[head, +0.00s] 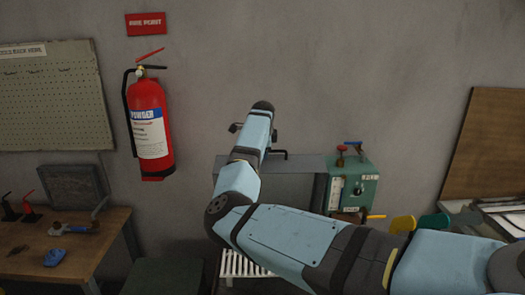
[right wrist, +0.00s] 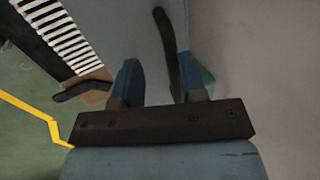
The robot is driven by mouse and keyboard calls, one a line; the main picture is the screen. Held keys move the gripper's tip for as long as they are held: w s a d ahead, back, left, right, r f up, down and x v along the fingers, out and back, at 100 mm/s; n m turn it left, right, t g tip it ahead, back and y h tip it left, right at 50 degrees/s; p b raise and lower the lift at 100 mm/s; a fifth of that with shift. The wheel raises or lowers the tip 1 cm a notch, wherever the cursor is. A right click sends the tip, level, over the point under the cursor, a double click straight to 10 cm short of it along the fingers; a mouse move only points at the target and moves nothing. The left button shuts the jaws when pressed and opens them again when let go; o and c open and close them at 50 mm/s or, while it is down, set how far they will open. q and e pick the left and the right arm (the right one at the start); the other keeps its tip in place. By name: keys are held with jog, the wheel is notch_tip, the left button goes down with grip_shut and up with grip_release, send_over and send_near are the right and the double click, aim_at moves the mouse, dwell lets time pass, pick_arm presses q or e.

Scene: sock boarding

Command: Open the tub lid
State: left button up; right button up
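A grey metal tub (head: 306,190) stands against the wall in the head view, partly hidden behind my right arm. Its grey top, which I take for the lid (head: 308,163), looks shut. A dark bar handle (head: 279,153) sticks up at its edge. In the right wrist view, my right gripper (right wrist: 159,66) has its two blue fingers apart over a plain grey surface (right wrist: 125,25). A dark bar (right wrist: 166,50) runs down towards the gap beside the right-hand finger; I cannot tell if they touch. My left gripper is out of view.
A green box (head: 358,187) with red and blue valve handles stands right of the tub. A white slatted rack (head: 245,265) is below. A fire extinguisher (head: 150,128) hangs on the wall. A wooden bench (head: 60,250) stands at the left.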

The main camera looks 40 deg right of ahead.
jog(key=b+v, duration=0.2)
jog(key=v, duration=1.1)
jog(key=shift+r, duration=0.4)
